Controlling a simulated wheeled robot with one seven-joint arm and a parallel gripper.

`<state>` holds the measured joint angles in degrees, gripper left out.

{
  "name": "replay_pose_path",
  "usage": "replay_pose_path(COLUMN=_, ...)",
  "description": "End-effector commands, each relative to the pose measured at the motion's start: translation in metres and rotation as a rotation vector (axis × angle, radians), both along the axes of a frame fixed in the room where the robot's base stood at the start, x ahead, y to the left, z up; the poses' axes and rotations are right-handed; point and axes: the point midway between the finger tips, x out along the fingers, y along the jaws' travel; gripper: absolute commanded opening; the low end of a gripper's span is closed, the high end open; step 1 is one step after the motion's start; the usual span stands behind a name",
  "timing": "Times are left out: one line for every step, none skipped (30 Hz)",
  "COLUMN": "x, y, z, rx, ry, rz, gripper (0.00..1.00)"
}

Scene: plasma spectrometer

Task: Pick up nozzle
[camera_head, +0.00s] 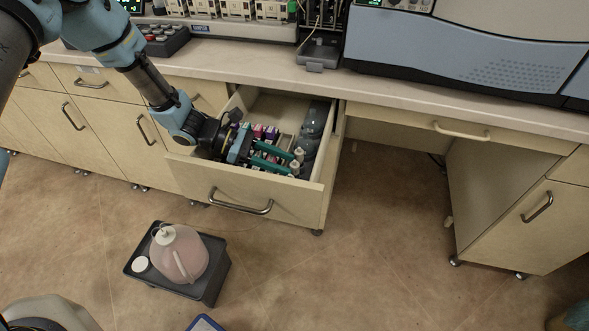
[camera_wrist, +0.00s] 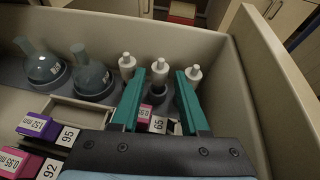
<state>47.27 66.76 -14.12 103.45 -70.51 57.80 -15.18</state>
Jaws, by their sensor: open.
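Three small white nozzle-like pieces stand in a row along the drawer's end in the wrist view: a left one (camera_wrist: 127,65), a middle one (camera_wrist: 160,72) and a right one (camera_wrist: 193,75). The middle one has a dark round base. My gripper (camera_wrist: 159,74) is open, with its two green fingers pointing toward the row. The middle nozzle shows between the fingertips, with a gap on both sides; I cannot tell its exact depth. In the head view my gripper (camera_head: 291,163) reaches into the open drawer (camera_head: 245,188), close to the white pieces (camera_head: 299,154).
Glass flasks (camera_wrist: 92,75) stand left of the nozzles. Purple and pink labelled boxes (camera_wrist: 37,127) lie nearer. The drawer's side wall (camera_wrist: 262,80) is close on the right. Below the drawer, a grey stool (camera_head: 213,285) holds a pinkish jug (camera_head: 180,256).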

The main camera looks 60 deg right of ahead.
Motion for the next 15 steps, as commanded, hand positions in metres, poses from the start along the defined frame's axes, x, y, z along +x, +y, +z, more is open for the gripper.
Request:
replay_pose_path(x=-0.0050, y=-0.0023, z=-0.0002, rx=0.000, ry=-0.001, rz=-0.001, gripper=0.45)
replay_pose_path(x=-0.0067, y=-0.0034, z=-0.0015, rx=0.000, ry=-0.001, rz=-0.001, gripper=0.45)
replay_pose_path(x=-0.0085, y=-0.0046, z=-0.0028, rx=-0.002, ry=-0.002, rz=0.000, gripper=0.45)
replay_pose_path(x=-0.0095, y=-0.0051, z=-0.0036, rx=-0.002, ry=-0.002, rz=0.000, gripper=0.45)
replay_pose_path(x=-0.0100, y=-0.0054, z=-0.0042, rx=-0.002, ry=-0.002, rz=0.000, gripper=0.45)
replay_pose_path(x=-0.0102, y=-0.0056, z=-0.0047, rx=-0.002, ry=-0.002, rz=0.001, gripper=0.45)
replay_pose_path(x=-0.0102, y=-0.0056, z=-0.0049, rx=-0.002, ry=-0.002, rz=0.001, gripper=0.45)
replay_pose_path(x=-0.0101, y=-0.0055, z=-0.0050, rx=-0.002, ry=-0.002, rz=0.001, gripper=0.45)
replay_pose_path(x=-0.0100, y=-0.0055, z=-0.0049, rx=-0.002, ry=-0.002, rz=0.001, gripper=0.45)
replay_pose_path(x=-0.0100, y=-0.0055, z=-0.0049, rx=-0.002, ry=-0.002, rz=0.001, gripper=0.45)
replay_pose_path(x=-0.0099, y=-0.0054, z=-0.0049, rx=-0.002, ry=-0.002, rz=0.001, gripper=0.45)
replay_pose_path(x=-0.0099, y=-0.0053, z=-0.0048, rx=-0.002, ry=-0.002, rz=0.001, gripper=0.40)
replay_pose_path(x=-0.0099, y=-0.0053, z=-0.0048, rx=-0.002, ry=-0.002, rz=0.001, gripper=0.37)
replay_pose_path(x=-0.0099, y=-0.0053, z=-0.0048, rx=-0.002, ry=-0.002, rz=0.001, gripper=0.33)
replay_pose_path(x=-0.0098, y=-0.0053, z=-0.0047, rx=-0.002, ry=-0.002, rz=0.001, gripper=0.29)
